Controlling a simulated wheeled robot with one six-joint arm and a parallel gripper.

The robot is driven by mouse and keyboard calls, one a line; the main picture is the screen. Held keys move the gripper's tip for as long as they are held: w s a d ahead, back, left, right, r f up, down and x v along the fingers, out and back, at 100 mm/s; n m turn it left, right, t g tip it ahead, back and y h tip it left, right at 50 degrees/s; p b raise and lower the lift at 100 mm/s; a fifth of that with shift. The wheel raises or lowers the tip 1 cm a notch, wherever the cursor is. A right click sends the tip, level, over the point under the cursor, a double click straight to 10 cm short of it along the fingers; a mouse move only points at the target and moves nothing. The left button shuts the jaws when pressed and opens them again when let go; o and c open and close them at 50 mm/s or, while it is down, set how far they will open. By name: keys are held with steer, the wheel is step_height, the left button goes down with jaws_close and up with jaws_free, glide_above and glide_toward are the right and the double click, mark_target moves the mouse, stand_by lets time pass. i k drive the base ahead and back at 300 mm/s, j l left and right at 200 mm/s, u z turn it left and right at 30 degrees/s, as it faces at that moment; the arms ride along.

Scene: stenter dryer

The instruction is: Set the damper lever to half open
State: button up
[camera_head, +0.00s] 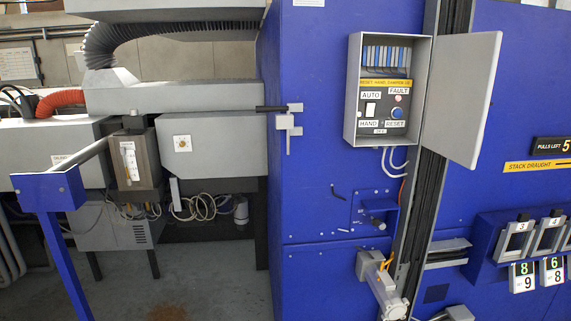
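A black-handled lever (272,108) sticks out level to the left from a light grey bracket (290,124) on the blue housing, in the head view. A second short lever or handle (376,222) with a pale tip sits at a small blue plate lower on the same housing. I cannot tell for sure which one is the damper lever. An open grey control box (352,95) holds an AUTO/HAND switch (370,109), a FAULT lamp (397,98) and a blue RESET button (397,113). Its yellow label seems to mention the damper. My gripper does not show.
The box door (462,95) stands swung open to the right. A grey cylinder unit (384,288) with an orange tag juts out low in front of the housing. A blue stand (65,235) is at left. Numbered units (518,240) line the right. Floor (215,285) shows clear at lower middle-left.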

mark_target(376, 222)
steer(key=z, duration=0.1)
steer(key=i+z, duration=0.25)
steer(key=i, duration=0.65)
